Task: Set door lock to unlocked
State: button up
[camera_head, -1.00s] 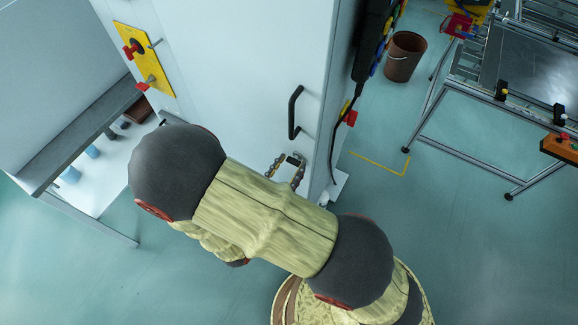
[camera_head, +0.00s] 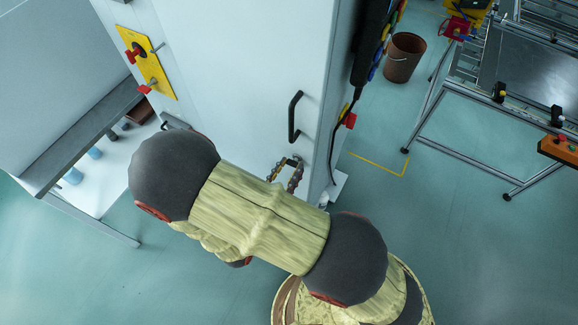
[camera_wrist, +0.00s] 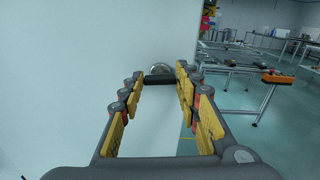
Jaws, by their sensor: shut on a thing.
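The white cabinet door (camera_head: 240,70) fills the middle of the head view. A black vertical handle (camera_head: 294,116) is fixed near its right edge. My gripper (camera_head: 286,164) is below this handle, close to the door's lower right, partly hidden behind my arm. In the wrist view, the yellow-padded fingers of my gripper (camera_wrist: 163,80) are on either side of a short dark bar, which I take as the door lock (camera_wrist: 159,79). The fingertips are closed on its ends. A silvery rounded part (camera_wrist: 160,68) shows just behind it. The lock's exact setting cannot be read.
A yellow panel (camera_head: 150,75) with red knobs is on the cabinet at upper left. A brown bin (camera_head: 403,57) and metal-framed tables (camera_head: 470,150) stand to the right. A grey-edged bench (camera_head: 85,135) is at left. Floor between cabinet and tables is clear.

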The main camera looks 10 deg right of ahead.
jog(key=n+p, duration=0.1)
jog(key=p, duration=0.1)
jog(key=n+p, duration=0.2)
jog(key=shift+r, duration=0.3)
jog(key=n+p, duration=0.4)
jog(key=n, duration=0.1)
jog(key=shift+a+f+p, duration=0.1)
jog(key=shift+f+p, duration=0.05)
jog(key=shift+p, duration=0.2)
jog(key=n+p, duration=0.3)
jog(key=n, duration=0.1)
jog(key=shift+w+f, duration=0.1)
jog(key=n+p, duration=0.1)
jog(key=n, duration=0.1)
jog(key=n+p, duration=0.1)
jog(key=n, duration=0.1)
jog(key=shift+a+f+n, duration=0.1)
jog(key=shift+f+n, duration=0.1)
jog(key=shift+n, duration=0.1)
jog(key=o, duration=1.1)
jog(key=shift+o, duration=0.3)
jog(key=v, duration=1.2)
